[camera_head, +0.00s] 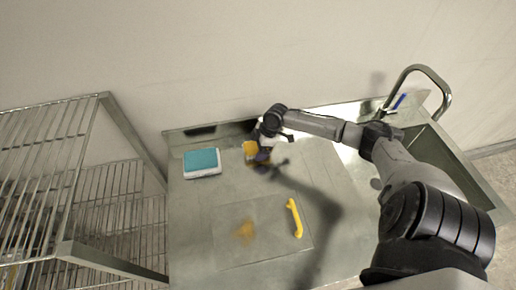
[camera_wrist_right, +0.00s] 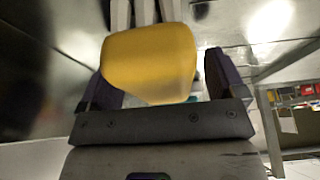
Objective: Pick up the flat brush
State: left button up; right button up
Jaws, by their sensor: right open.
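No thing in view shows clear bristles, so I cannot tell for sure which one is the flat brush. A yellow rounded piece (camera_head: 250,148) stands near the back of the metal counter. It fills the space between the fingers of my right gripper (camera_wrist_right: 162,85) in the wrist view, where the yellow piece (camera_wrist_right: 150,62) looks large and close. The purple-dark fingers are open on either side of it; contact cannot be made out. In the head view my right gripper (camera_head: 263,156) is just right of the yellow piece and partly hidden by its own wrist. My left gripper is not in view.
A teal-topped white block (camera_head: 201,162) lies left of the yellow piece. A blue-and-white item (camera_head: 398,102) lies by the curved tap (camera_head: 446,92). A wire rack (camera_head: 100,195) stands left.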

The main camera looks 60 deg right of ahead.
aim_at(255, 145)
jog(key=shift+f, duration=0.2)
dwell(0.4)
jog(key=shift+c, duration=0.4)
jog(key=c, duration=1)
jog(key=shift+r, duration=0.2)
notch_tip(255, 145, up, 4)
jog(key=shift+r, duration=0.1)
jog(key=shift+s+d+r+p, duration=0.35)
jog(key=shift+s+d+r, duration=0.75)
jog(key=shift+d, duration=0.55)
jog(key=shift+s+d+r+p, duration=0.35)
jog(key=shift+s+d+r, duration=0.7)
jog(key=shift+d, duration=0.65)
jog(key=shift+s+d+r+p, duration=0.35)
jog(key=shift+s+d+r, duration=0.5)
jog(key=shift+d+r, duration=0.65)
jog(key=shift+d+f, duration=0.15)
jog(key=shift+f, duration=0.05)
